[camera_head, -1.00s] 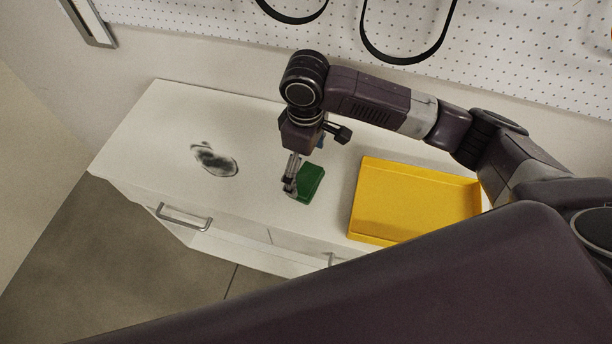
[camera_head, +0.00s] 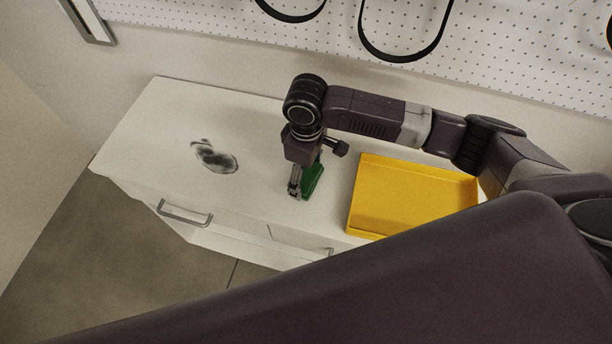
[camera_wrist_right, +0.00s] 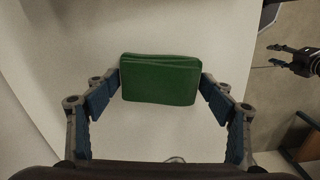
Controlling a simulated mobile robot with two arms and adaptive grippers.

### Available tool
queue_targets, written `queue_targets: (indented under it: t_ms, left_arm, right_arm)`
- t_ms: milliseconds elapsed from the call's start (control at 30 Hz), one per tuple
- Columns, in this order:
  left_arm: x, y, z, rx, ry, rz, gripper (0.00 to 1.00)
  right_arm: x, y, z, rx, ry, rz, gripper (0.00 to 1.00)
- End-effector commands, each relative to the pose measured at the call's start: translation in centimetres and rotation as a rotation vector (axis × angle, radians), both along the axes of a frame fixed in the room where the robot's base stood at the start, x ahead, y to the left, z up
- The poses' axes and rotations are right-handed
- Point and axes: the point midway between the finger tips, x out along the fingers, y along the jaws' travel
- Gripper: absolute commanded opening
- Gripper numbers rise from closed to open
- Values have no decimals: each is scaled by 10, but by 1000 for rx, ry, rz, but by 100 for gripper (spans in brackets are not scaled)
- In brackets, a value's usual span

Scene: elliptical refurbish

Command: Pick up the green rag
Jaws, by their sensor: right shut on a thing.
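The green rag (camera_head: 313,179) looks like a small folded block on the white cabinet top, left of the yellow tray. In the right wrist view the rag (camera_wrist_right: 160,80) sits between the two blue-padded fingers. My right gripper (camera_head: 300,189) points down and is shut on it; the gripper partly hides the rag in the head view. I cannot tell whether the rag touches the top. My left gripper (camera_wrist_right: 275,56) shows small at the right edge of the right wrist view, its fingers apart and empty. It is not in the head view.
The yellow tray (camera_head: 415,198) stands empty on the cabinet top (camera_head: 262,150), right of the rag. A dark smudge (camera_head: 217,160) marks the top's left part. A pegboard (camera_head: 210,22) with black loops rises behind. The cabinet front has drawer handles (camera_head: 185,214).

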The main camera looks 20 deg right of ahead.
Motion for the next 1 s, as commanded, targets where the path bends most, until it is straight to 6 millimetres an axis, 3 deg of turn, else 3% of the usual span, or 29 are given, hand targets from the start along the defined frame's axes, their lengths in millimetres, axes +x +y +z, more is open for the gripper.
queue_targets:
  t_ms: [267, 467, 667, 1000]
  left_arm:
    - [-6, 0, -1, 1, 8, 0, 40]
    - [-5, 0, -3, 1, 7, 0, 40]
    - [-3, 0, -8, 0, 5, 0, 40]
    - [-1, 0, -16, 0, 1, -1, 40]
  right_arm:
    - [0, 0, 1, 1, -1, 0, 53]
    - [1, 1, 15, 2, -2, 1, 53]
    - [2, 1, 55, 3, -7, 2, 53]
    - [2, 1, 154, 2, -7, 1, 53]
